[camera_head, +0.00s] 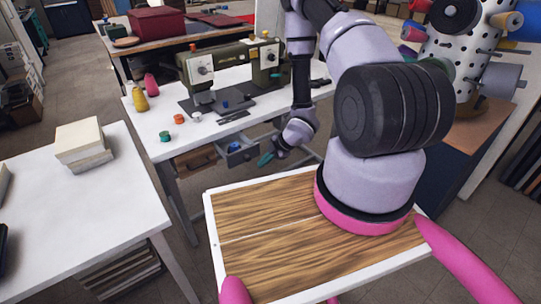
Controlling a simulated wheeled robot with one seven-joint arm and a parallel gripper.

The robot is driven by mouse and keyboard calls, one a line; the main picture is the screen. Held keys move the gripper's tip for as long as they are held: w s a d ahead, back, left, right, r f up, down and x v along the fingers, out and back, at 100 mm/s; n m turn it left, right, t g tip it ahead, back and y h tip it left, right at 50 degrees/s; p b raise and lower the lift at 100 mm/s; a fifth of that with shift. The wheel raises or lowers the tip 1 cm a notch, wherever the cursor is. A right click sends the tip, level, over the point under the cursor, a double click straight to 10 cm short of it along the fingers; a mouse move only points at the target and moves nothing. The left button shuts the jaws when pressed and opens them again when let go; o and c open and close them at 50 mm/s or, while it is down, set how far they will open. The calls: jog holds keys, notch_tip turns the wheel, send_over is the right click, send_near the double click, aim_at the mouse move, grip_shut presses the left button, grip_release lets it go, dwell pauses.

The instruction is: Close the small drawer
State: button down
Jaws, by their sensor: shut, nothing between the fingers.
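A small grey drawer (241,155) stands pulled out under the front edge of the white sewing table (215,122). Its inside shows from above, with small dark things in it that I cannot make out. My gripper (266,160), with teal fingertips, is just to the right of this drawer, pointing down and left. It is shut and empty. I cannot tell whether the fingertips touch the drawer. A wooden drawer (197,162) sits to the left under the same table.
A sewing machine (230,72), a yellow spool (140,98), a pink spool (151,84) and small reels stand on the sewing table. A white table (70,205) with a stack of pale boxes (82,143) is at the left. A pegboard stand (470,45) is at the right.

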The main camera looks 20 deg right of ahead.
jog(key=w, duration=0.1)
jog(key=w+a+f, duration=0.1)
jog(key=w, duration=0.1)
jog(key=w+a, duration=0.1)
jog(key=shift+w+a+f, duration=0.1)
jog(key=shift+w+f, duration=0.15)
jog(key=shift+w, duration=0.1)
